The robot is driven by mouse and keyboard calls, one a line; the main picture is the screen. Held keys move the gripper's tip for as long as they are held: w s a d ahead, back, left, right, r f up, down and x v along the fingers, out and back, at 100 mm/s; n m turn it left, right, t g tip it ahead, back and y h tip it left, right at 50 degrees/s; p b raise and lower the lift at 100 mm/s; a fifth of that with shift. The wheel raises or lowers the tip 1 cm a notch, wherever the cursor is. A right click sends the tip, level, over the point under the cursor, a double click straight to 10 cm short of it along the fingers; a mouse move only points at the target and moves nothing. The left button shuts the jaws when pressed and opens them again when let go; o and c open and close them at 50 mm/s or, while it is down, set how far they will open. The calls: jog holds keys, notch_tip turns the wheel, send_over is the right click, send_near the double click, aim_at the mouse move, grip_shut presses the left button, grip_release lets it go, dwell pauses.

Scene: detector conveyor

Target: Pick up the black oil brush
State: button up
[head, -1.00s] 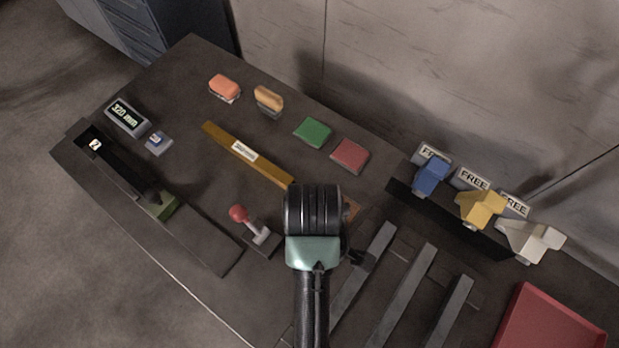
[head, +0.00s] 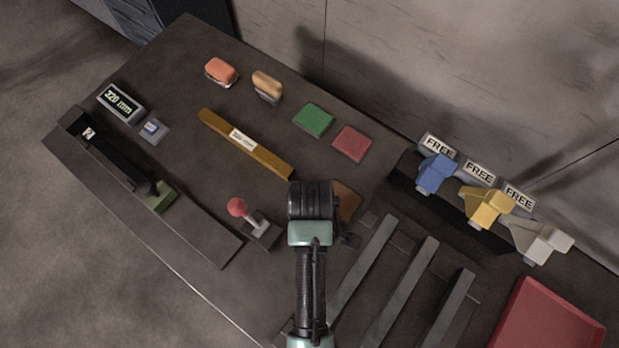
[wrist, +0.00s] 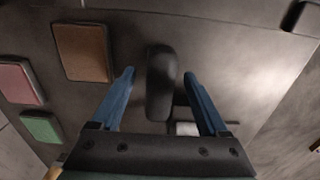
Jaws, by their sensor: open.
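In the wrist view a long black rounded object, which I take to be the black oil brush (wrist: 161,82), lies on the dark table surface. My gripper (wrist: 160,74) is open, with one blue finger on each side of this object. A gap shows between the object and each finger, and I cannot tell how high the fingertips are above the table. In the head view my arm's end covers the spot, and the fingers and the brush cannot be made out there.
A brown pad (wrist: 82,52) lies left of the fingers in the wrist view, and a white piece (wrist: 187,128) shows by the right finger. In the head view a red-knobbed lever (head: 238,207) stands left of my arm, a yellow bar (head: 245,143) beyond, and grey slats (head: 400,285) at right.

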jog(key=shift+f, duration=1.55)
grip_shut()
